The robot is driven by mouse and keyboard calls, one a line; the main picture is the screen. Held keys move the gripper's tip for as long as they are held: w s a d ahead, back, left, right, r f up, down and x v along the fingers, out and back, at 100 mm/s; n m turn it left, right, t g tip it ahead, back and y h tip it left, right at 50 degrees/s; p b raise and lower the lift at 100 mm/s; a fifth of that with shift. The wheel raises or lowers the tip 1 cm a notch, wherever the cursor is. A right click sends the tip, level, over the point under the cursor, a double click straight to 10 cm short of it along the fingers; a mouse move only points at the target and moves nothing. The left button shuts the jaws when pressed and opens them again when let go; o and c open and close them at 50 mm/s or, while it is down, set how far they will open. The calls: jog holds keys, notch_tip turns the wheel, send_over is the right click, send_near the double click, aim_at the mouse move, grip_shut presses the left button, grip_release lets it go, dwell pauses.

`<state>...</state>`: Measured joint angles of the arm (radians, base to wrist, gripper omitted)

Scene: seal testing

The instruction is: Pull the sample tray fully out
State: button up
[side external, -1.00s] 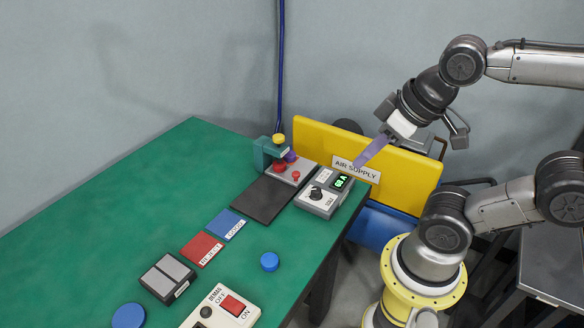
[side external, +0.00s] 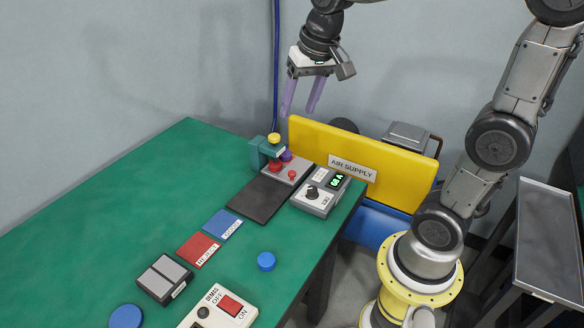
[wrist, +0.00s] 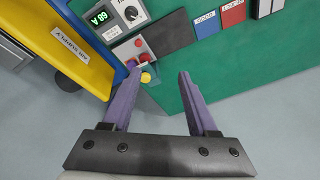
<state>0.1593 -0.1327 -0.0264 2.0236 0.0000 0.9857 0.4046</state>
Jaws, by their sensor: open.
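A flat dark plate (side external: 258,199), which may be the sample tray, lies on the green bench in front of a small test fixture (side external: 290,170). The fixture has a grey base with red knobs, a teal clamp arm with a yellow top, and a purple part under it. My gripper (side external: 299,112) is open and empty, fingers pointing down, high above and behind the fixture. Its two purple fingers also show in the wrist view (wrist: 159,74).
A grey control box (side external: 321,193) with a dial and green display stands right of the plate. A yellow AIR SUPPLY panel (side external: 400,165) rises behind the bench.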

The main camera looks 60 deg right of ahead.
jog(key=w+d+f+m+g, duration=0.2)
jog(key=w+d+f, duration=0.3)
jog(key=w+f, duration=0.1)
jog(key=g, duration=0.1)
send_over(292, 172)
notch_tip(292, 172, down, 6)
jog(key=shift+m+y, duration=0.3)
notch_tip(292, 172, down, 13)
jog(key=shift+a+f, duration=0.1)
jog(key=shift+f, duration=0.1)
grip_shut()
dwell(0.9)
